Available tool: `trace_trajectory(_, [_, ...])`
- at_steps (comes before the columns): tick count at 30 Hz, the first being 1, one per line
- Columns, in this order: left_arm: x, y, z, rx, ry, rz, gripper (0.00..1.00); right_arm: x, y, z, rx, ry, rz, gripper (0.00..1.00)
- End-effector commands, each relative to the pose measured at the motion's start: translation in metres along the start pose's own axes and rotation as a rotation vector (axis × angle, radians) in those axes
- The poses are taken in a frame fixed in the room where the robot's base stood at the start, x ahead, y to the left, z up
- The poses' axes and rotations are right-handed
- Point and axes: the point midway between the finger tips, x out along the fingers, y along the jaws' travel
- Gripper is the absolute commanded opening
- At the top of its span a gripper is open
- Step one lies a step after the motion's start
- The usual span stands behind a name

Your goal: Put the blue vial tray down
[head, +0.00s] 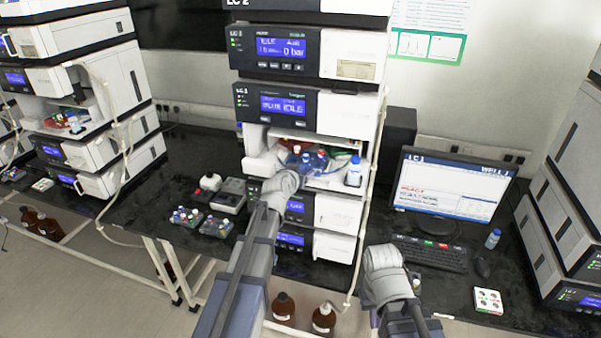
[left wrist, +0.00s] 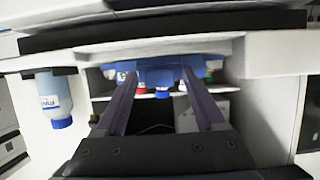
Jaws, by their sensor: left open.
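The blue vial tray (left wrist: 171,68) shows in the left wrist view just ahead of my left gripper (left wrist: 159,76). That view looks upside down, and the tray rests against the white shelf surface with several vials, red- and blue-capped among them. My left gripper is open, one finger toward each side of the tray; I cannot tell if they touch it. In the head view my left arm reaches into the open bay of the middle stack, and its wrist hides the fingers and part of the tray (head: 309,158). My right arm is low at centre right; its fingers are hidden.
A blue-capped bottle (head: 354,172) stands at the bay's right side. Vial racks (head: 216,227) and a grey device (head: 229,196) sit on the black bench to the left. A monitor (head: 452,185), keyboard (head: 430,252) and white rack (head: 488,301) are at the right.

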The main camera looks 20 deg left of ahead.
Motion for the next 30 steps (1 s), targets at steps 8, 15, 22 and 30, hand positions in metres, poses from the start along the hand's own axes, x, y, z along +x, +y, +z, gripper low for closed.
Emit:
trace_trajectory(8, [-0.02, 0.0, -0.004, -0.001, 0.0, 0.0, 0.71, -0.011, 0.001, 0.001, 0.002, 0.0, 0.0, 0.0])
trace_trajectory(15, [-0.067, 0.0, -0.004, 0.0, 0.0, -0.001, 0.71, -0.029, 0.003, 0.002, 0.006, 0.0, -0.001, 0.0])
trace_trajectory(22, [-0.111, 0.001, -0.004, 0.0, 0.0, -0.001, 0.71, -0.046, 0.004, 0.003, 0.008, 0.0, -0.002, 0.0])
trace_trajectory(30, [-0.122, 0.0, -0.002, -0.001, 0.0, 0.0, 0.71, -0.048, 0.004, 0.003, 0.008, -0.001, -0.002, 0.0])
